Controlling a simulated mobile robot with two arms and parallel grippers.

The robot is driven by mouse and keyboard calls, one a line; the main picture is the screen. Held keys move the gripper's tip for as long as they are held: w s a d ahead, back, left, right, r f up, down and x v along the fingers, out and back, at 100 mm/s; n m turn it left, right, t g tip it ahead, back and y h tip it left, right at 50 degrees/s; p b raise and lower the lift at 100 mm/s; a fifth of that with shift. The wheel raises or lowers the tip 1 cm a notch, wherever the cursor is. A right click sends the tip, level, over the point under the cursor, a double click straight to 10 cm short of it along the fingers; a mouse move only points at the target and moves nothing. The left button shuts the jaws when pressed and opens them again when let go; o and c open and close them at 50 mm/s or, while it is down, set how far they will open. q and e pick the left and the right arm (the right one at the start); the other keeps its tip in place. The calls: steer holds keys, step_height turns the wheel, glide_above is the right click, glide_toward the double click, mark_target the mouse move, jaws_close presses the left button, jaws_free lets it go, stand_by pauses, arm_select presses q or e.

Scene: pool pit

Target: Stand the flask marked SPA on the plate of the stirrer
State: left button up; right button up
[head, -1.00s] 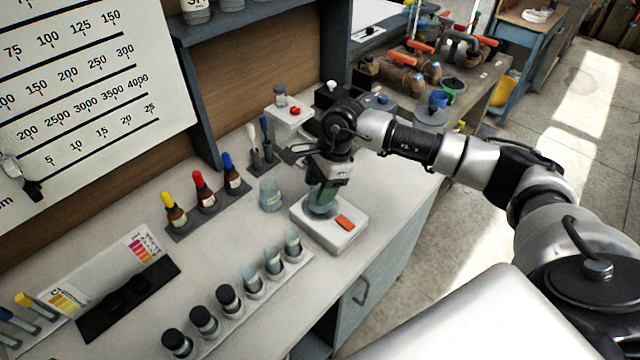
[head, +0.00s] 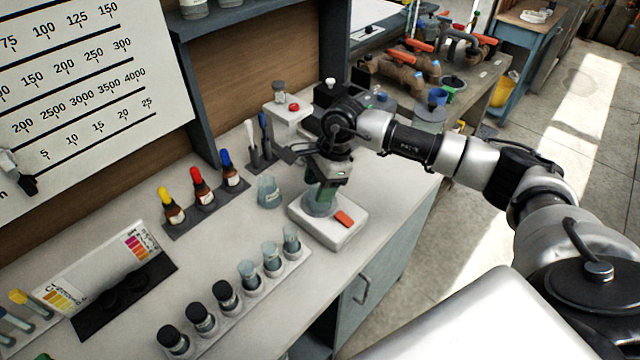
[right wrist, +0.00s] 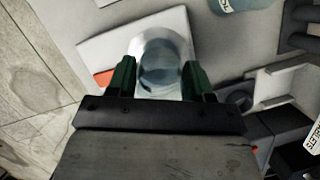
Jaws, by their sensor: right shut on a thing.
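My right gripper (head: 323,187) is shut on a clear glass flask (head: 320,206), pointing down over the stirrer. The stirrer (head: 343,236) is a low white box with an orange patch on top. The flask looks upright over its plate; I cannot tell whether its base touches. In the right wrist view the flask (right wrist: 160,62) is between the green fingers (right wrist: 158,80), with the white stirrer (right wrist: 105,50) beneath. No marking on this flask is readable. A second glass vessel (head: 269,192) with a small label stands left of the stirrer. My left gripper is not in view.
A rack (head: 237,309) of several vials stands in front of the stirrer. Dropper bottles (head: 202,188) stand at the left. A white device (head: 291,119) and a holder with brushes (head: 262,155) stand behind. The bench's right edge is close to the stirrer.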

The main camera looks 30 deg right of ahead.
steer(key=shift+s+a+f, duration=0.1)
steer(key=shift+s+f, duration=0.2)
steer(key=shift+f, duration=0.4)
steer(key=shift+c, duration=0.4)
steer(key=o, duration=0.9)
steer(key=shift+w, duration=0.1)
steer(key=o, duration=0.4)
steer(key=shift+w, duration=0.35)
steer(key=shift+c, duration=0.2)
steer(key=shift+s+r, duration=0.15)
steer(key=shift+r, duration=0.1)
steer(key=shift+r+p, duration=0.45)
steer(key=shift+r, duration=0.35)
step_height(320, 180, up, 5)
steer(key=shift+r+p, duration=0.2)
steer(key=shift+p, duration=0.95)
